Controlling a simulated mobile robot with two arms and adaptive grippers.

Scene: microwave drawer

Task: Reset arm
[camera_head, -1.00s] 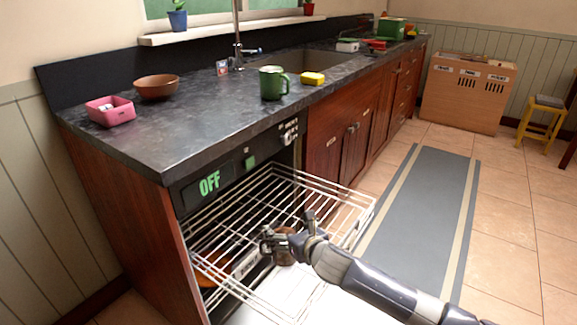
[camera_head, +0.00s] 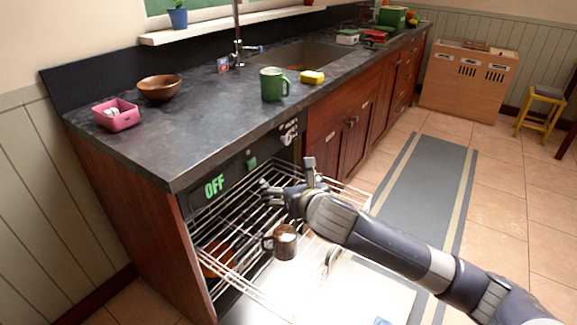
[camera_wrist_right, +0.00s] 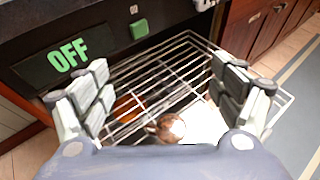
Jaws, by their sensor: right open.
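My right gripper (camera_head: 289,185) is open and empty above the pulled-out wire rack (camera_head: 345,187) of the dishwasher-like appliance. Its spread fingers (camera_wrist_right: 160,100) frame the rack in the right wrist view. The mug (camera_wrist_right: 168,127) also shows in the right wrist view, low between the fingers. My left gripper is not in view.
The counter (camera_head: 180,140) above the appliance holds a pink container (camera_head: 116,115), a brown bowl (camera_head: 158,88), a green mug (camera_head: 273,84) and a yellow sponge (camera_head: 312,77). An orange-brown item (camera_head: 218,260) lies low in the appliance. The grey floor mat (camera_head: 425,190) is clear.

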